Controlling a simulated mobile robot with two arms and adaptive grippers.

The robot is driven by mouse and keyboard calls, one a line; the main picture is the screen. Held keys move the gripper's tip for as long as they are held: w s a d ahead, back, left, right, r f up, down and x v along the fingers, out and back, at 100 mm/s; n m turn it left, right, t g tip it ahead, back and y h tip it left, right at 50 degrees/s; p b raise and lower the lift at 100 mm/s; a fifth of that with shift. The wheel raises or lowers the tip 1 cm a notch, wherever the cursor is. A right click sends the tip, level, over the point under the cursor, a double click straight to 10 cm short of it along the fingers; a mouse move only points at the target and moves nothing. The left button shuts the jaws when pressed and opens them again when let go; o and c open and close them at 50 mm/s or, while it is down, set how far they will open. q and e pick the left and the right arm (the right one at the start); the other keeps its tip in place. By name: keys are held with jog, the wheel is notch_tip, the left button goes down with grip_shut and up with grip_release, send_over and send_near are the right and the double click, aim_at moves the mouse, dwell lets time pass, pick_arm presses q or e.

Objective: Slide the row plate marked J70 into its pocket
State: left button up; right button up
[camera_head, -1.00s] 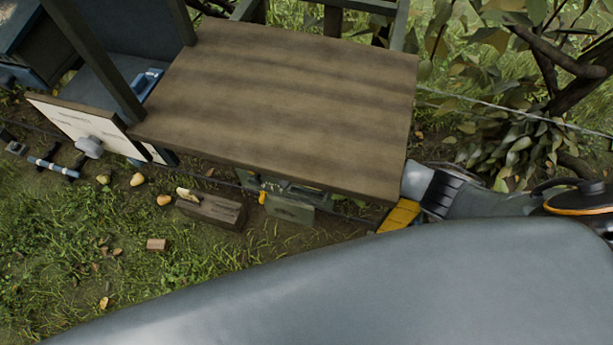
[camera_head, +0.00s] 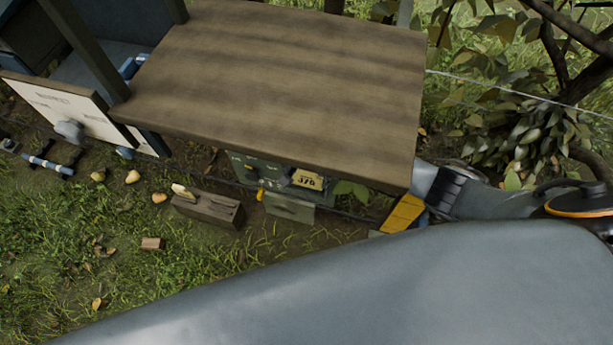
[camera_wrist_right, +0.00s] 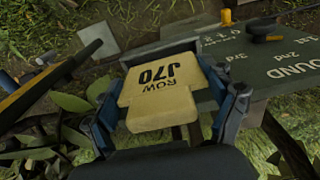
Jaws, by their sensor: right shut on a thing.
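The yellow row plate reading ROW J70 (camera_wrist_right: 155,88) fills the middle of the right wrist view, its lettering upside down there. My right gripper (camera_wrist_right: 170,98) is shut on it, one finger at each side. I cannot make out the pocket clearly. My left gripper is out of view.
The brown wooden tabletop (camera_head: 270,85) overhangs the plate and board. A white sign board (camera_head: 60,108) stands at left. Leafy branches (camera_head: 515,130) are at right.

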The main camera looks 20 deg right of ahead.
aim_at(307, 183)
jog(key=shift+f+b, duration=0.3)
jog(key=shift+f, duration=0.1)
jog(key=shift+f+b, duration=0.45)
jog(key=shift+f, duration=0.7)
jog(key=o, duration=1)
jog(key=shift+r, duration=0.1)
notch_tip(307, 183, up, 5)
jog(key=p, duration=0.6)
